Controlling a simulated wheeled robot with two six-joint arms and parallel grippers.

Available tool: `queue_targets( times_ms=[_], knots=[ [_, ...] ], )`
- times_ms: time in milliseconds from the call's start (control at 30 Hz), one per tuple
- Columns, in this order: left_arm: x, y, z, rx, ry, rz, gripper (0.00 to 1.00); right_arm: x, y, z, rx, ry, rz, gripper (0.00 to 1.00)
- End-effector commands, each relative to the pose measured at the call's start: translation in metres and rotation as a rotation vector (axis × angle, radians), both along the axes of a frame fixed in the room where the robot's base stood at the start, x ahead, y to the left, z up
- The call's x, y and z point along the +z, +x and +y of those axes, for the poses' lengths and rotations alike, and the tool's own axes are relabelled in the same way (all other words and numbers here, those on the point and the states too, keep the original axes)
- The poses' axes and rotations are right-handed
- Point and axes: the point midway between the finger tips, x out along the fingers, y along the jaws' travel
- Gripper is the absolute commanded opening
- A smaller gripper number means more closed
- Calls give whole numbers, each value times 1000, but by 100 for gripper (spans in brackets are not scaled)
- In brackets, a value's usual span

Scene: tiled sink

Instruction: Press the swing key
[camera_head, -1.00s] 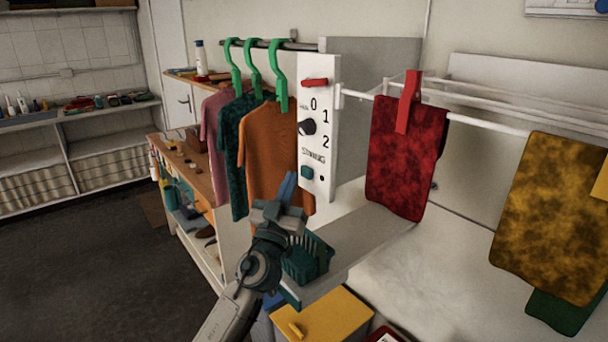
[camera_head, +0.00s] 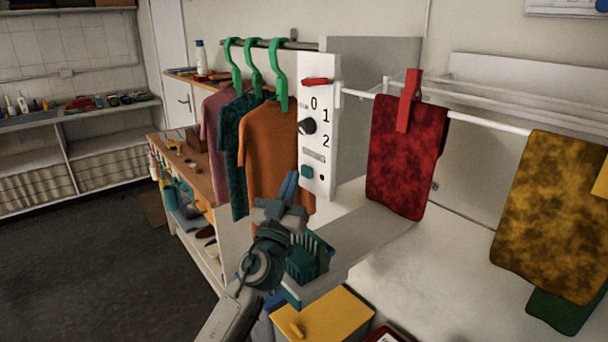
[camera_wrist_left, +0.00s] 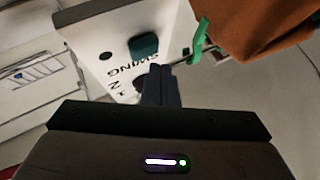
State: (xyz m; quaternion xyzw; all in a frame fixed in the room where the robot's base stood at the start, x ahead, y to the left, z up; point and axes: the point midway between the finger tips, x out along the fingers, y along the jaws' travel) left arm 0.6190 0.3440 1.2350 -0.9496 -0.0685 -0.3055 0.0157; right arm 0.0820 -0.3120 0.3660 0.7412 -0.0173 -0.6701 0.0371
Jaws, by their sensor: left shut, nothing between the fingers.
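The white control panel (camera_head: 320,120) stands at the right end of the clothes rail. The swing key (camera_head: 307,171) is a teal block low on the panel, under a small label and a dark knob (camera_head: 306,127). In the left wrist view the key (camera_wrist_left: 144,46) shows beside the upside-down word SWING. My left gripper (camera_head: 290,183) is shut and empty, its blue fingertips just below and left of the key in the head view. In the left wrist view the fingertips (camera_wrist_left: 158,77) appear just under the key; contact cannot be made out. My right gripper is not in view.
An orange shirt (camera_head: 268,150) on a green hanger hangs close left of the panel. A red cloth (camera_head: 403,165) hangs on a rack to the right. A teal basket (camera_head: 318,252) and yellow box (camera_head: 325,318) are near my left arm.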

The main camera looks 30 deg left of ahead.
Motion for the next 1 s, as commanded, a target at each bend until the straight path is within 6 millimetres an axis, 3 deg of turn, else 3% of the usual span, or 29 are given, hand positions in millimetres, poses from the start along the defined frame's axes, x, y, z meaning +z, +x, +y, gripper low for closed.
queue_targets(
  times_ms=[1000],
  knots=[
    [0,10,-4,0,0,0,0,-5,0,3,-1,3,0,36]
  ],
)
